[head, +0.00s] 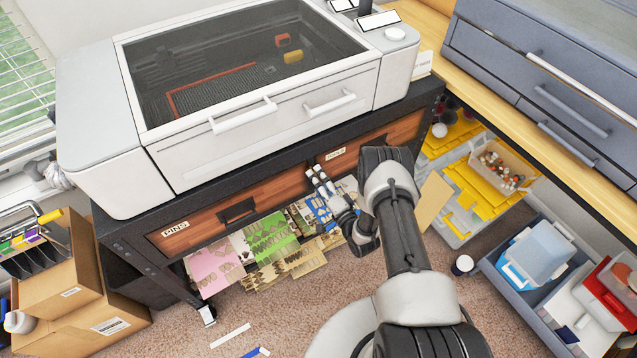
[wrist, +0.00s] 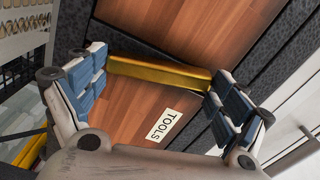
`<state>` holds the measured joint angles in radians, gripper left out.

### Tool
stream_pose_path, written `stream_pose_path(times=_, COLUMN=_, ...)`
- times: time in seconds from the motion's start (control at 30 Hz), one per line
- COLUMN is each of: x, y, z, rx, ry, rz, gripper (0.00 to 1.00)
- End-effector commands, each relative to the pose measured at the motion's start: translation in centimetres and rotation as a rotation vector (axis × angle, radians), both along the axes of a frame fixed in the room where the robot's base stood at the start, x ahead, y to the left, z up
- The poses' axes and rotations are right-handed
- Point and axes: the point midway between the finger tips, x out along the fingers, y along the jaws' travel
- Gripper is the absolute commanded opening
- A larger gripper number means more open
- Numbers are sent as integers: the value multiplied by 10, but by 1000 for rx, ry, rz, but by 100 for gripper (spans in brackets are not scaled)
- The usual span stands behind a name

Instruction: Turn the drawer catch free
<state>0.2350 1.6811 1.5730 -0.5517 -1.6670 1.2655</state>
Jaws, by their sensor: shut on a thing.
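The drawer catch (wrist: 160,74) is a brass-coloured bar in the wrist view, lying across the drawer fronts near the dark strip between two wood panels. My gripper (wrist: 160,72) has its blue-padded fingers at both ends of the bar and is shut on it. The wood drawer front below it bears a TOOLS label (wrist: 165,125). In the head view my gripper (head: 318,180) is at the drawer front under the white machine, by the right drawer (head: 372,142). The catch is hidden there by my fingers.
The PINS drawer (head: 230,210) with a dark handle is to the left. Cut sheets (head: 262,236) fill the shelf below. The white machine (head: 250,120) stands on top. A grey bin (head: 545,312) and boxes (head: 75,310) flank the carpet.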

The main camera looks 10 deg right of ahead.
Motion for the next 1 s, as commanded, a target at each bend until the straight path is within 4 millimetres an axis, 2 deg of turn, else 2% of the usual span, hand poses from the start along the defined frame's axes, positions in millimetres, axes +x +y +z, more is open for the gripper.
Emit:
stream_pose_path(times=0.4, x=-1, y=0, z=-2, rx=211, ry=70, rz=2, gripper=68)
stream_pose_path(times=1.0, x=-1, y=1, z=-2, rx=253, ry=83, rz=2, gripper=68)
